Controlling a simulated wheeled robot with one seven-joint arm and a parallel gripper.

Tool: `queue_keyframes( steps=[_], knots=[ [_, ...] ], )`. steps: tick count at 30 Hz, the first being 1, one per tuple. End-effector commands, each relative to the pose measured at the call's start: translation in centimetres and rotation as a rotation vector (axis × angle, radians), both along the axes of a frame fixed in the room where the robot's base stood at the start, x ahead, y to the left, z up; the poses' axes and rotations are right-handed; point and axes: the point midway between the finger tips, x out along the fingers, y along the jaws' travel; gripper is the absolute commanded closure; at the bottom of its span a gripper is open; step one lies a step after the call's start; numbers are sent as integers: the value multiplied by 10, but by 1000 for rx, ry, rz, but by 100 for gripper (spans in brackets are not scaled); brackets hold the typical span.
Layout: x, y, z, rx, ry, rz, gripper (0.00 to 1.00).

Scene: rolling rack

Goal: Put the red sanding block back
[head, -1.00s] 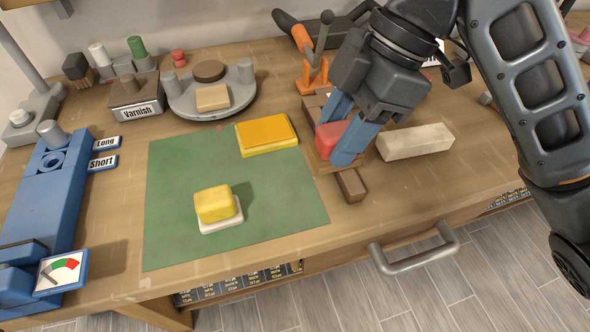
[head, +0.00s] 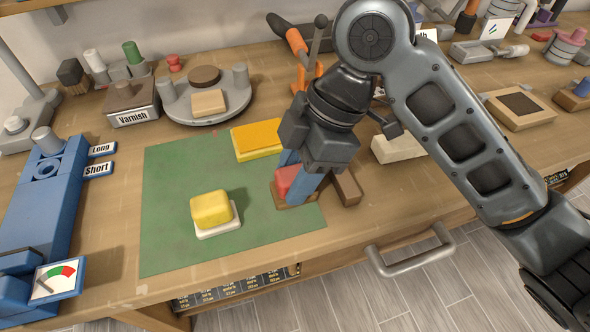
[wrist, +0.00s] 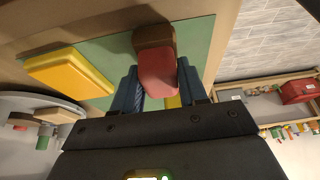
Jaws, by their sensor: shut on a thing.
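The red sanding block (head: 287,177) is between the blue fingers of my gripper (head: 292,188), which are shut on it. A brown piece (head: 297,204) shows directly under the red part, over the right edge of the green mat (head: 165,240). In the wrist view the red block (wrist: 158,73) sits between the fingers (wrist: 158,90), with the brown part (wrist: 153,37) at its far end. I cannot tell whether its underside touches the mat. My wrist hides the area behind it in the head view.
On the mat are a yellow block on a white base (head: 211,209) and an orange-topped yellow block (head: 258,139). A brown block (head: 346,188) lies just right of my gripper, and a pale block (head: 397,148) beyond. The mat's left side is clear.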

Motion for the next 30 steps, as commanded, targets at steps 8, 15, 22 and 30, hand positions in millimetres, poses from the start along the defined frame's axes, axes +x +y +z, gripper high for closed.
queue_keyframes(
  steps=[8,15,22,30],
  knots=[
    [0,0,-3,0,0,0,44],
    [0,0,-3,0,0,0,32],
    [1,-1,3,-1,-1,0,32],
    [6,-18,46,0,-5,0,32]
  ],
)
